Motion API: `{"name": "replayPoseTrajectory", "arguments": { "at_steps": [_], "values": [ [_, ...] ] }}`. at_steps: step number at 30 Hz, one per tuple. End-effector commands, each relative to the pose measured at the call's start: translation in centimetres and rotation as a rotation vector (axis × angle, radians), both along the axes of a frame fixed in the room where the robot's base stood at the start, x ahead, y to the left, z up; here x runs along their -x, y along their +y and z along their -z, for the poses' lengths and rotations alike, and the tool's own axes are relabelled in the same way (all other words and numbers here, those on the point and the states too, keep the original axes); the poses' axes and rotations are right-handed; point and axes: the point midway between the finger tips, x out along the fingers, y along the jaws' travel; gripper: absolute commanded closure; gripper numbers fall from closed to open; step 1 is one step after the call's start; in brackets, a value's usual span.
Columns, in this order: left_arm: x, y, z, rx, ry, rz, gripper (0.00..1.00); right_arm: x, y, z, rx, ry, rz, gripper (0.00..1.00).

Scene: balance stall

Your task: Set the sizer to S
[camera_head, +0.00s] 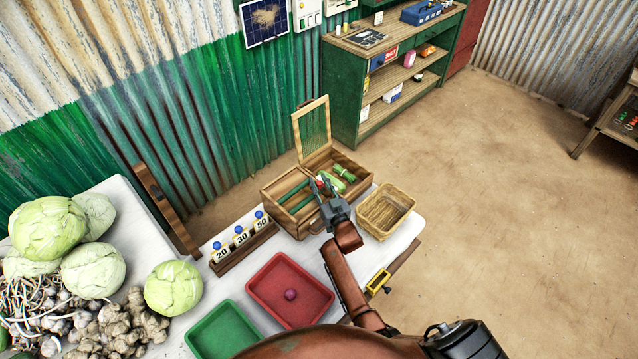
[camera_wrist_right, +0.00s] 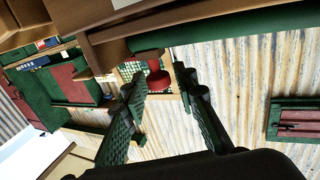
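A yellow slider-like piece (camera_head: 378,281) sits on a wooden strip at the table's right edge. It may be the sizer; no letter S can be read. My right gripper (camera_head: 325,188) is over the open wooden box (camera_head: 283,218), away from the yellow piece. In the right wrist view its two fingers (camera_wrist_right: 160,105) are spread apart. A red round-ended thing (camera_wrist_right: 158,80) shows beyond and between them, with no visible grip on it. The box holds green items and something red, partly hidden by the gripper. My left gripper is not in view.
A wicker basket (camera_head: 411,208) stands right of the box. A red tray (camera_head: 321,301) holds a small purple-red ball; a green tray (camera_head: 196,341) is beside it. A 20-30-50 rack (camera_head: 245,250) stands behind. Cabbages (camera_head: 48,228) and roots fill the left.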

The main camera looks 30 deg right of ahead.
Motion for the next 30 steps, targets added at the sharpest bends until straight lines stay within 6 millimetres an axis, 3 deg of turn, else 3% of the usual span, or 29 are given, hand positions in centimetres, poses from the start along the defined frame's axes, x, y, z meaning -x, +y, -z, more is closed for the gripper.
{"name": "replayPoseTrajectory", "arguments": {
  "at_steps": [11, 24, 30],
  "values": [
    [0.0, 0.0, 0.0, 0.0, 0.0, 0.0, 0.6, 0.0, 0.0, 0.0, 0.0, 0.0, 0.0, 1.0],
    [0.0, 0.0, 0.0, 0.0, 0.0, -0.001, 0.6, -0.1, 0.1, 0.0, -0.001, 0.0, 0.0, 1.0],
    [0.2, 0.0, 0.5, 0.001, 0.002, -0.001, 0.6, -1.5, 0.6, 0.0, -0.002, -0.001, -0.001, 1.0]
  ]
}}
